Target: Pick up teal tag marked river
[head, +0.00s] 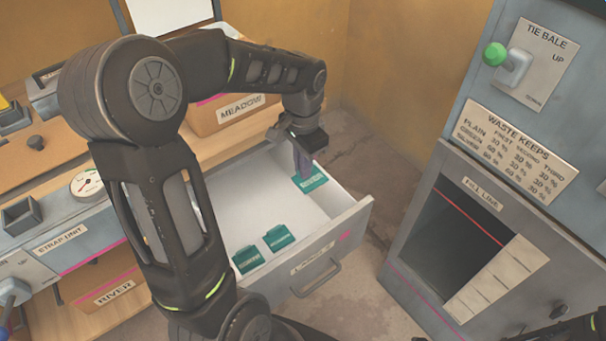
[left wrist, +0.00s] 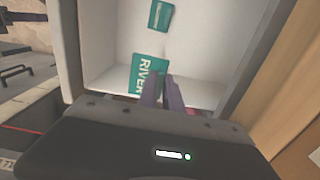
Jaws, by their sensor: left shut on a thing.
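The teal tag marked RIVER (left wrist: 139,76) is at my left fingertips in the left wrist view, its lettering readable. In the head view this teal tag (head: 315,182) is at the drawer's far right, by its right wall. My left gripper (head: 303,172) reaches down into the open drawer (head: 240,190) and is shut on the tag's edge. Its purple-grey fingers (left wrist: 163,90) also show in the left wrist view. Whether the tag is clear of the drawer floor is hard to tell. My right gripper is not in view.
Two other teal tags lie nearer the drawer front, one on the left (head: 247,260) and one on the right (head: 278,238). A MEADOW box (head: 232,112) stands behind the drawer, and a RIVER box (head: 110,290) is low left. The press cabinet (head: 410,250) is at right.

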